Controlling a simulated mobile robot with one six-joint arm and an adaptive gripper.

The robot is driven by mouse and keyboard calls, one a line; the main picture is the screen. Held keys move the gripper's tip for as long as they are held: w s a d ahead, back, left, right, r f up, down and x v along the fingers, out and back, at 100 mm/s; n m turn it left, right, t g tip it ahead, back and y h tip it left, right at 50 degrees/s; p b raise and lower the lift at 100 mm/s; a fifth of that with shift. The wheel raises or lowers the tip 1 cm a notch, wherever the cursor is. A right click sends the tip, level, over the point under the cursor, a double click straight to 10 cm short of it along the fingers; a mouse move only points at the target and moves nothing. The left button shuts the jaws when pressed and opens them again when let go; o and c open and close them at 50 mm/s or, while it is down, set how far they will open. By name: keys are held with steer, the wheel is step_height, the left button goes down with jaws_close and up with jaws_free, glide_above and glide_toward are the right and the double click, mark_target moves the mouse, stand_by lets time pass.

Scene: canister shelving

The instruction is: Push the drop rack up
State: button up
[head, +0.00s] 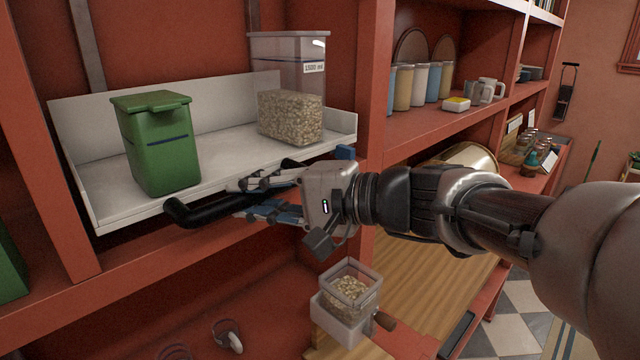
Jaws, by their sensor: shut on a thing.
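The drop rack (105,196) is a white tray with raised back and side walls, in the red shelving at the left of the head view. A black bar handle (190,213) runs along below its front edge. My gripper (238,199) reaches in from the right and is shut on this handle, one finger above it and one below. The handle's right part is hidden behind my gripper. A green lidded canister (160,145) stands on the rack's left part. A clear canister marked 1500 ml (290,90), part-filled with grain, stands on its right part.
Below my gripper, a small open container of grain (350,290) stands on a white base (343,322) beside a wooden surface. Red uprights flank the rack. Jars (420,85) and mugs (488,91) stand on the shelf to the right.

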jaws_close()
steer(key=shift+r, duration=0.1)
steer(key=shift+r, duration=0.25)
step_height(320, 180, up, 34)
steer(key=p, duration=2)
steer(key=shift+r, duration=0.15)
steer(key=o, duration=0.6)
jaws_free()
steer(key=shift+o, duration=1.3)
steer(key=shift+f, duration=0.25)
